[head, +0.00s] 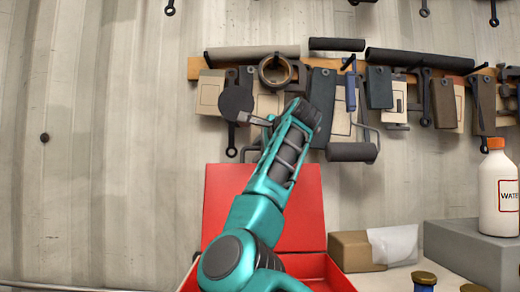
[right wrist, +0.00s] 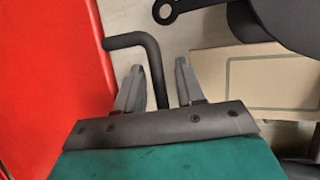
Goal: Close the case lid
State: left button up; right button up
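A red case stands open below my right arm in the head view. Its lid (head: 298,218) is raised upright, and its base (head: 318,267) shows at the bottom. My teal right arm crosses in front of the lid and hides its middle. The arm reaches above the lid's top edge towards the hanging tools, where its fingers cannot be clearly made out. In the right wrist view, my right gripper (right wrist: 160,75) is open, its two grey fingers apart. A red surface, apparently the lid (right wrist: 50,70), lies to the left of the fingers. My left gripper is not in view.
A wooden rack (head: 195,68) of hanging tools covers the wall behind. A bent black rod (right wrist: 135,40) shows around the fingers; contact is unclear. A brown box (head: 350,250), a grey block (head: 470,250) and a white bottle (head: 497,185) stand at right.

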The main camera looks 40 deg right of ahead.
jog(key=shift+w+f, duration=0.1)
jog(key=shift+w, duration=0.05)
jog(key=shift+c, duration=0.2)
grip_shut()
dwell(0.4)
